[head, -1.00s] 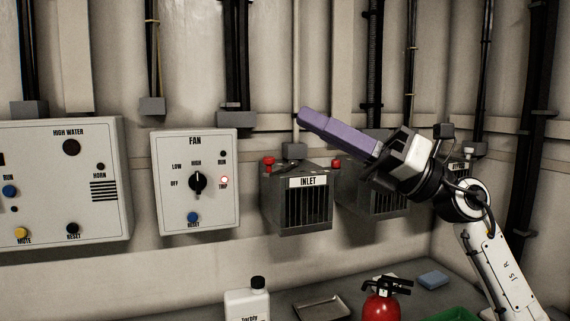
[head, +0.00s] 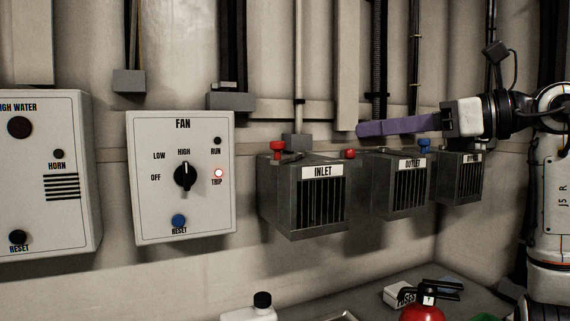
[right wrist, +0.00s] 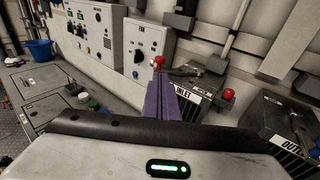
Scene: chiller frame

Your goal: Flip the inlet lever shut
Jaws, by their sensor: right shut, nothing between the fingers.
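The box labelled INLET (head: 310,195) is mounted on the wall, with a slatted front. On its top are a red knob (head: 277,147) at the left, a second red knob (head: 350,154) at the right, and a dark flat bar (head: 291,158). I cannot tell for certain which is the lever. My right gripper (head: 362,129) has long purple fingers, shut and empty. It points left, above the right end of the INLET box in the picture. In the right wrist view its fingers (right wrist: 161,98) overlap the INLET box (right wrist: 200,87). My left gripper is not in view.
Right of the INLET box hang the OUTLET box (head: 402,187), with a blue knob (head: 425,145), and another slatted box (head: 460,178). The FAN panel (head: 182,180) is at left, its TRIP lamp lit red. A fire extinguisher (head: 424,304) stands on the bench below.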

